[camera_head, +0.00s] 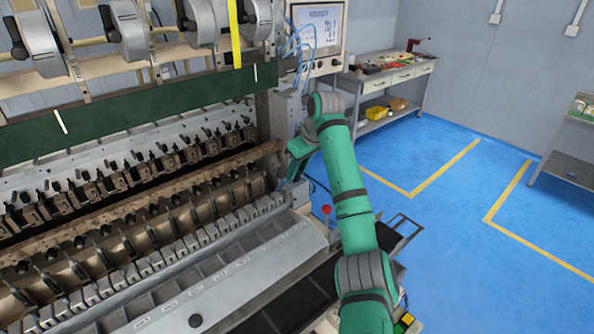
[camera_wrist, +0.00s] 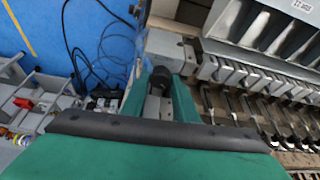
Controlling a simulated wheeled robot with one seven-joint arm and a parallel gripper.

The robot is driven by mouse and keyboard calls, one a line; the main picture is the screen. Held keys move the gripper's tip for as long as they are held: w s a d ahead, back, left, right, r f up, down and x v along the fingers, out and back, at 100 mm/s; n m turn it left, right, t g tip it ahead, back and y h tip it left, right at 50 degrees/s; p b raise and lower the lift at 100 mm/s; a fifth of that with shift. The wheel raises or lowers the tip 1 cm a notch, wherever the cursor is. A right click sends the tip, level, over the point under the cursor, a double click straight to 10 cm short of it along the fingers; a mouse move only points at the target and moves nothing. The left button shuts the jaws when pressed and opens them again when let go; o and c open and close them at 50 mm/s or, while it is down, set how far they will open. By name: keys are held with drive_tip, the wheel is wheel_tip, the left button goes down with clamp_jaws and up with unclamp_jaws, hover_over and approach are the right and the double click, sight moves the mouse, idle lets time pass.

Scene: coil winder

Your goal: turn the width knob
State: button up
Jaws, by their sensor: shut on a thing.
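The width knob (camera_wrist: 161,75) is a small dark knob on the grey end housing (camera_wrist: 165,48) of the coil winder, in the middle of the wrist view. My gripper (camera_wrist: 161,88) has its two green fingers on either side of the knob and is shut on it. How far the knob is turned cannot be told. In the head view my green arm reaches to the right end of the coil winder (camera_head: 165,250), and the knob and fingertips are hidden there behind the arm.
The winder's rows of clamps (camera_head: 130,235) run left of my arm. A control screen (camera_head: 318,28) stands above, with blue hoses (camera_head: 300,50) close to my wrist. A workbench (camera_head: 395,82) stands behind. The blue floor (camera_head: 440,240) to the right is open. Loose cables (camera_wrist: 92,60) show in the wrist view.

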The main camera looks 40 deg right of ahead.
drive_tip(key=o, duration=1.1)
drive_tip(key=shift+c, duration=0.2)
drive_tip(key=shift+r, duration=0.1)
drive_tip(key=v, duration=1)
drive_tip(key=shift+s+r, duration=0.2)
drive_tip(key=shift+r, duration=0.15)
drive_tip(key=shift+w, duration=0.15)
